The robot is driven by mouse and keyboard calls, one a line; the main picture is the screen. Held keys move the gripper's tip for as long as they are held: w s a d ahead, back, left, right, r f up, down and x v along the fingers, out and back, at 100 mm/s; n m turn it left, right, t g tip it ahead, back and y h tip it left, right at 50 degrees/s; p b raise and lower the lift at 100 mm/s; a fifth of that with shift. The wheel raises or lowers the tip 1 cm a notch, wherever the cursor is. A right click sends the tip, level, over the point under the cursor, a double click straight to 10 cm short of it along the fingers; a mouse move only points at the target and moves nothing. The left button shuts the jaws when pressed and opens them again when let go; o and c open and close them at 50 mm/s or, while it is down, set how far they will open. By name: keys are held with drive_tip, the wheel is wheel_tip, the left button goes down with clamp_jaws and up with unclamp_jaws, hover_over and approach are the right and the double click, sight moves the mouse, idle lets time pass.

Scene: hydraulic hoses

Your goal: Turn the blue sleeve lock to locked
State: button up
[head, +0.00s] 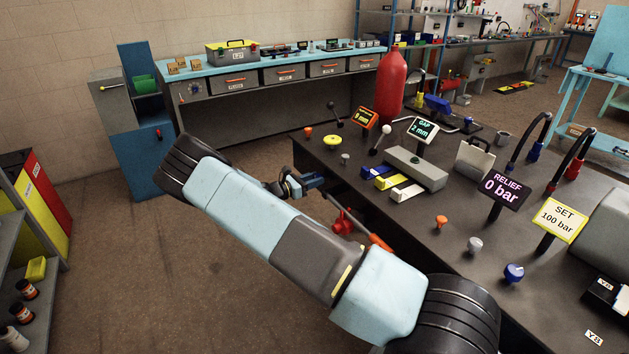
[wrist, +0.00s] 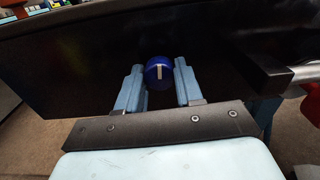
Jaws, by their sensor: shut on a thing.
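The blue sleeve lock appears to be the round dark-blue knob (wrist: 158,73) with a white line on its face. In the wrist view it sits in front of a dark panel, and its white line stands nearly upright. My gripper (wrist: 159,68) has one light-blue finger on each side of the knob and is shut on it. In the head view my gripper (head: 314,182) is at the near left edge of the dark bench (head: 330,165). The knob cannot be made out there. No lock markings are readable.
A red handle (head: 343,221) and an orange bar (head: 380,242) are at the bench's front, right of my gripper. The bench top carries knobs, display signs, a grey block (head: 415,167) and hoses with blue (head: 534,151) and red ends. Open floor lies to the left.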

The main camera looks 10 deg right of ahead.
drive_tip(key=shift+w+a+m, duration=0.1)
drive_tip(key=shift+a+m, duration=0.05)
drive_tip(key=shift+m, duration=3.9)
drive_tip(key=shift+w+a+m, duration=0.1)
drive_tip(key=shift+a+m, duration=0.05)
drive_tip(key=shift+m, duration=4.2)
drive_tip(key=shift+s+f, duration=0.1)
drive_tip(key=o, duration=0.8)
drive_tip(key=shift+o, duration=1.2)
drive_tip(key=shift+d, duration=0.15)
